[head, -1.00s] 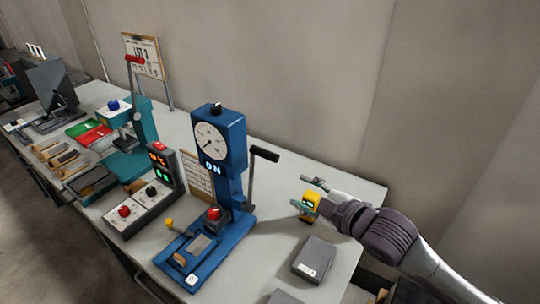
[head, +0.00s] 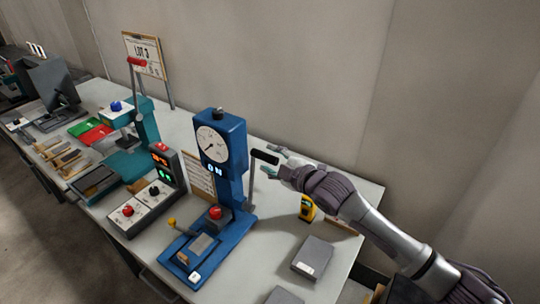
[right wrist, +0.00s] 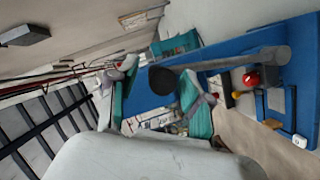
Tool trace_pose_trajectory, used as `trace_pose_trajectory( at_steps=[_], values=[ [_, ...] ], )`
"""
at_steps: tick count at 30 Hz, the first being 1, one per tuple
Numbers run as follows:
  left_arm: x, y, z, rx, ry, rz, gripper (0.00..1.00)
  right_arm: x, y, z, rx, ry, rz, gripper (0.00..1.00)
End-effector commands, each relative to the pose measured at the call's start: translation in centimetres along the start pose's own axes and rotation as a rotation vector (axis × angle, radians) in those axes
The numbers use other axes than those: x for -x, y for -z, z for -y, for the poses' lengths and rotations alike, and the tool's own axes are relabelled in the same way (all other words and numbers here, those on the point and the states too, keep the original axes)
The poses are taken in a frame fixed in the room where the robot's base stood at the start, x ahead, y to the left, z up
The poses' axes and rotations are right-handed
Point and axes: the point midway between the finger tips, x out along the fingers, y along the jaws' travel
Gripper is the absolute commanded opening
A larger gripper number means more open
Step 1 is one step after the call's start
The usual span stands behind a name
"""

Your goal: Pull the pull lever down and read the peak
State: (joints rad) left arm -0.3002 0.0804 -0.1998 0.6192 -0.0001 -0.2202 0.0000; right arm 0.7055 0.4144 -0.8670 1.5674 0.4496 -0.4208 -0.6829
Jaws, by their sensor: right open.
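The blue pull tester (head: 234,184) stands on the bench with a white round dial (head: 212,144) and a small lit display below it. The dial's needle points to the lower left; the display is too small to read surely. Its pull lever (head: 251,180) stands upright on the right side with a black grip (head: 265,157) at the top. My right gripper (head: 270,162) is open at the grip's right end. In the right wrist view the dark grip (right wrist: 220,65) points toward the camera, its end between my spread teal-tipped fingers; contact cannot be told. My left gripper is out of view.
A yellow device (head: 307,207) and a grey box (head: 312,257) lie on the bench below my right arm. A control box (head: 150,200) with buttons and lit signs stands left of the tester. A teal press (head: 134,145) is farther left.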

Motion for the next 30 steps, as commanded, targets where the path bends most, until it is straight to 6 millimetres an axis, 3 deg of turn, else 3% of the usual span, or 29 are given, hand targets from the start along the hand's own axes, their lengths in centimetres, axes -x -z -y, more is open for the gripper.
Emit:
trace_pose_trajectory(
  at_steps=[12,21,30],
  values=[
    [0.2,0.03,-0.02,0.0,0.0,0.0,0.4,-0.9,0.0,0.05,0.001,0.0,0.0,0.49],
    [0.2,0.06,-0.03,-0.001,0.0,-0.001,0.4,-0.88,-0.02,0.06,0.0,0.001,0.001,0.01],
    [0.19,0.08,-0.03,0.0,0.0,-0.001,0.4,-0.87,-0.05,0.09,0.001,0.001,0.001,0.0]
  ],
)
